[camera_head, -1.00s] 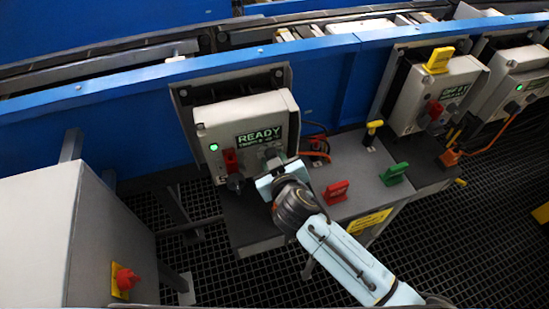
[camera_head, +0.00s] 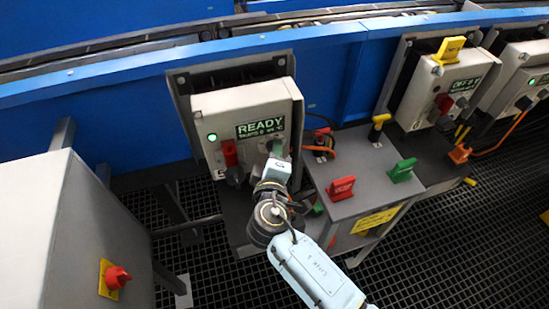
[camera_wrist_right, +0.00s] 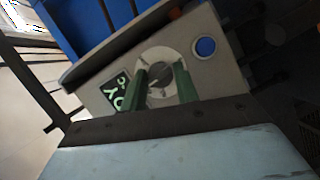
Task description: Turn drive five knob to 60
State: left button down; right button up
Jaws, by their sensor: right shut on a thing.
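The drive five box (camera_head: 215,110) is light grey, with a lit green lamp, a red switch (camera_head: 230,153) and a display (camera_head: 260,128) reading READY with a smaller line under it. My right gripper (camera_head: 279,150) is at the lower right of its front face. In the right wrist view the two green fingers (camera_wrist_right: 160,85) are shut on the drive five knob (camera_wrist_right: 159,76), which sits on a round pale dial. The fingers hide part of the knob and dial, and I cannot read the knob's setting. My left gripper is not in view.
A grey table with a red handle (camera_head: 341,188), a green handle (camera_head: 402,170) and a yellow-topped handle (camera_head: 378,126) stands right of the box. A grey cabinet with a red knob (camera_head: 118,277) is at left. Another drive box (camera_head: 440,90) is at right.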

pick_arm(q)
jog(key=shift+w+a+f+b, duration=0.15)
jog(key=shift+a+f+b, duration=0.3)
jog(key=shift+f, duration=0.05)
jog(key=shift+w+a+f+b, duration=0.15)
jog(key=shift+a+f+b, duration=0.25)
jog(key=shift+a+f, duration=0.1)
pick_arm(e)
jog(key=shift+n+t+h, duration=0.3)
jog(key=shift+n+t, duration=0.3)
jog(key=shift+n, duration=0.6)
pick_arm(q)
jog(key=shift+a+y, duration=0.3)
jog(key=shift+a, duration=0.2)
pick_arm(e)
jog(key=shift+r, duration=0.1)
jog(key=o, duration=0.9)
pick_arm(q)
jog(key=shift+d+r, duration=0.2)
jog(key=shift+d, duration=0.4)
pick_arm(e)
jog(key=s, duration=0.9)
jog(key=s+a, duration=0.1)
jog(key=s, duration=0.3)
jog(key=shift+s+r, duration=0.15)
jog(key=shift+r, duration=0.25)
